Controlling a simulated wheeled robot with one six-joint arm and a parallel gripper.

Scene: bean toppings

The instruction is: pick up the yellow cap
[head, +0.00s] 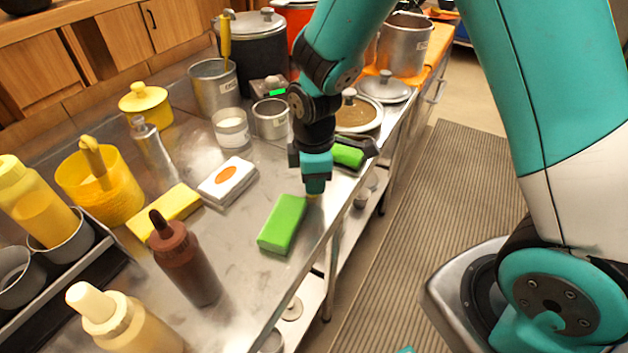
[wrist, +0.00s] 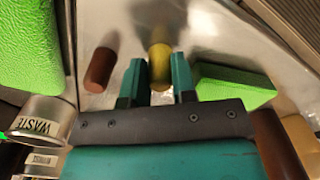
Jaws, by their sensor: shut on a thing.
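The yellow cap (wrist: 160,64) is between the two teal fingertips in the wrist view. My gripper (wrist: 158,80) is shut on it, with a finger touching each side. In the head view my gripper (head: 315,186) points down at the steel counter near its front edge. Only a sliver of the cap shows there below the fingertips. I cannot tell whether the cap touches the counter.
A brown cap (wrist: 99,69) stands beside the gripper in the wrist view. A green block (head: 281,224) lies to the lower left of the gripper, and another green block (head: 348,155) lies behind it. A brown bottle (head: 185,265) stands at the front. A metal cup (wrist: 42,124) reads WASTE.

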